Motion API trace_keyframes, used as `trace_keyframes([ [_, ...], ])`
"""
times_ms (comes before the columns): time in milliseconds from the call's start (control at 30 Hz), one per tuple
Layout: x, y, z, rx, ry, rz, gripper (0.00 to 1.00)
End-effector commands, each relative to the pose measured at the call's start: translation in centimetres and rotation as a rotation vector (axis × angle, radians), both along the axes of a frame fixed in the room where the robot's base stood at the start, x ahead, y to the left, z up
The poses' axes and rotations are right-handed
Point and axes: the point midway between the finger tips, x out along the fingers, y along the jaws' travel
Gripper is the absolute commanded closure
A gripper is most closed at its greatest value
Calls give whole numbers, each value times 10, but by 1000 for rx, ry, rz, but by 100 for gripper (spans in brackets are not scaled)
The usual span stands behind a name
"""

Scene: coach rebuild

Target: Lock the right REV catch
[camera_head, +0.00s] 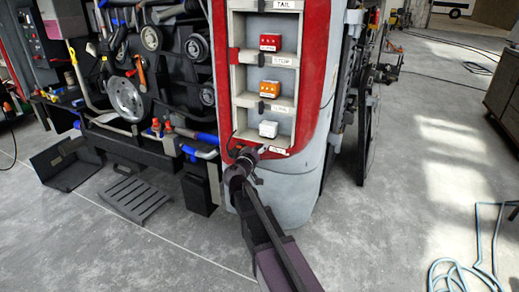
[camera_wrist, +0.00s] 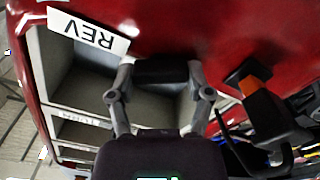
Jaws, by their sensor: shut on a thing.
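My gripper (camera_head: 258,153) is at the lower edge of the lamp housing, by the lowest compartment. In the wrist view, my gripper (camera_wrist: 160,72) has its two grey fingers on either side of a dark block, the catch (camera_wrist: 160,71), at the compartment rim. The white REV label (camera_wrist: 88,30) shows upside down beside it, and also in the head view (camera_head: 279,150). The catch is mostly hidden by my gripper in the head view. Whether it is locked cannot be told. A white lamp (camera_head: 268,129) sits in the lowest compartment.
An orange lamp (camera_head: 269,88) and a red lamp (camera_head: 269,42) sit in the compartments above. A black connector with an orange part (camera_wrist: 262,105) is close to my gripper. The engine bay (camera_head: 150,70) is at left; the floor at right is largely clear.

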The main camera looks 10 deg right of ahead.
Motion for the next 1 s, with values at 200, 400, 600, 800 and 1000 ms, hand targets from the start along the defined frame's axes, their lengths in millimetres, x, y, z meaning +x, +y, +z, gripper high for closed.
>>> trace_keyframes([
  [200, 2, 0, 0, -168, 119, -1, 82],
  [400, 2, 0, 0, -322, 231, -1, 82],
  [600, 2, 0, -1, -475, 343, -2, 82],
  [800, 3, 0, -1, -623, 451, -2, 82],
  [1000, 3, 0, -2, -743, 538, -2, 82],
])
